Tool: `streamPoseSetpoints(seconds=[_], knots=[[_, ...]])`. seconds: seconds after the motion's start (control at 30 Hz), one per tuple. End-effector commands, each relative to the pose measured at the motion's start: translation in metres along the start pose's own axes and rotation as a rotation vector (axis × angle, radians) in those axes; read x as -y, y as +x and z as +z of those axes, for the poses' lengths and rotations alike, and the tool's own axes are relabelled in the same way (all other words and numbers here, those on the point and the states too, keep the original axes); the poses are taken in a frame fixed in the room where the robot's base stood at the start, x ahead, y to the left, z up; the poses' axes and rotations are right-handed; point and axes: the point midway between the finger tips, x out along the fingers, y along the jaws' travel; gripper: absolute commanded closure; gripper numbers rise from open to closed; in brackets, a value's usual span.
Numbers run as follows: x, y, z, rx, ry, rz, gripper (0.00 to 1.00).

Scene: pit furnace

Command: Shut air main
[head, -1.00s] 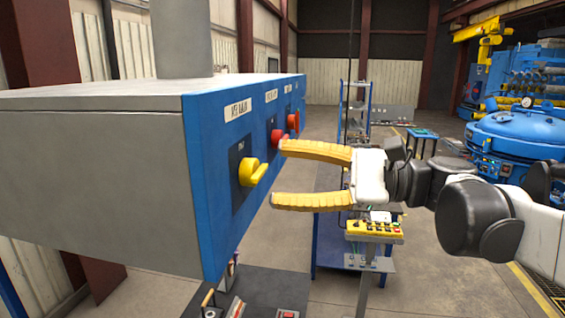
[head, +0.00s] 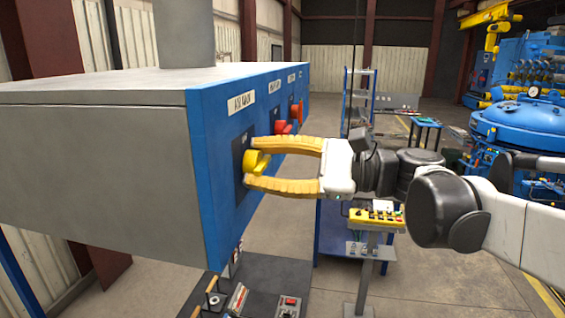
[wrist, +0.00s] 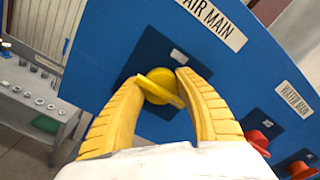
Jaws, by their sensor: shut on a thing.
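The yellow knob (head: 257,162) sits on a dark plate on the blue front of the grey cabinet. In the wrist view the knob (wrist: 160,86) is below a label that reads AIR MAIN (wrist: 212,20). My gripper (head: 250,163) has its two yellow fingers around the knob, one above and one below in the head view. In the wrist view the gripper (wrist: 160,88) is shut on the knob's handle bar, which lies at a slant between the fingertips. Part of the knob is hidden behind the fingers.
A red knob (wrist: 258,141) under a WATER MAIN label and another red knob (wrist: 301,169) are further along the panel. A yellow button box (head: 376,217) on a post stands below my arm. A blue round vessel (head: 515,128) is at the right.

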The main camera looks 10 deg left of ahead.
Motion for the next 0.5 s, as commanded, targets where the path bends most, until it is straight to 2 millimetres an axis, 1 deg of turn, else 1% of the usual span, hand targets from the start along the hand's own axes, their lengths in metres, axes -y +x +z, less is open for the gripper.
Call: streamPoseSetpoints(seconds=[0.27,0.5], knots=[[-0.0002,0.0001,0.0000,0.001,-0.028,0.000,0.90],[-0.0011,0.0001,-0.0003,0.001,-0.153,0.000,0.90]])
